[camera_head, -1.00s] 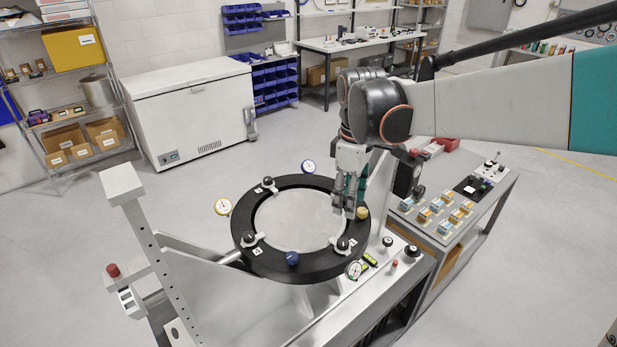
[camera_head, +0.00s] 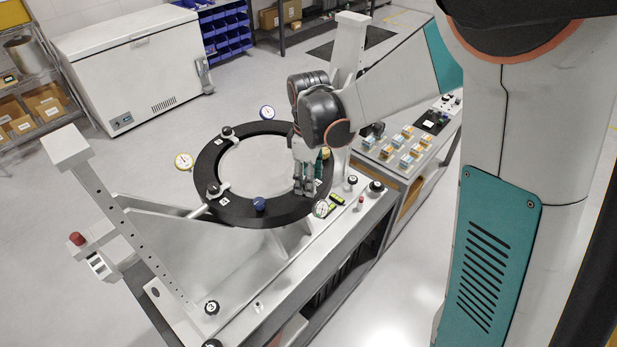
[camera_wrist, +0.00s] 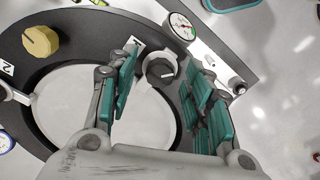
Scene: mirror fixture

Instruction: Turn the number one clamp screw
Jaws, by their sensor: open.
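A dark clamp screw knob (camera_wrist: 160,70) with a pale pointer mark sits on the black ring fixture (camera_wrist: 45,100) in the wrist view. A white label (camera_wrist: 135,43) beside it is partly covered by my left finger, so I cannot read its number. My gripper (camera_wrist: 161,84) is open, its teal-padded fingers on either side of the knob with gaps showing. Other black clamp screws (camera_head: 214,189) stand at the ring's left and back (camera_head: 227,131).
A yellow knob (camera_wrist: 40,41) and a label "2" (camera_wrist: 7,68) are on the ring. A dial gauge (camera_wrist: 181,27) stands close beyond the clamp screw. A blue knob (camera_head: 259,204) is at the ring's front. A slotted upright (camera_head: 110,200) rises at left.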

